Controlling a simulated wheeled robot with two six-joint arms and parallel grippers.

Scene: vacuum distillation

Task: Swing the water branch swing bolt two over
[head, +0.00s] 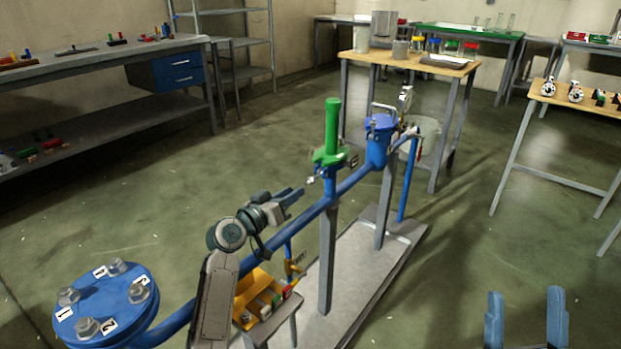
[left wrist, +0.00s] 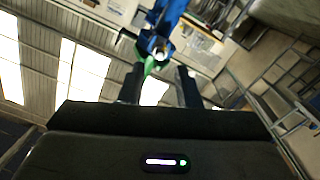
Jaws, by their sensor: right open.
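The blue lidded housing (head: 377,140) stands on the blue pipe at the far end, with a pale handle on its lid (head: 380,122). Small metal fittings sit around it; I cannot tell which is swing bolt two. A green valve (head: 332,135) stands upright on the pipe nearer to me, with a small silver fitting (head: 311,180) at its side. My left gripper (head: 296,194) is open and empty, left of the pipe and short of the green valve. In the left wrist view its fingers (left wrist: 160,85) are apart, with blue and green parts beyond them. My right gripper (head: 525,318) is open and empty at bottom right.
A blue flange with numbered bolts (head: 105,303) is at lower left. A yellow bin (head: 258,291) of small coloured items sits beside the pipe. The pipe stands on posts over a grey base plate (head: 345,305).

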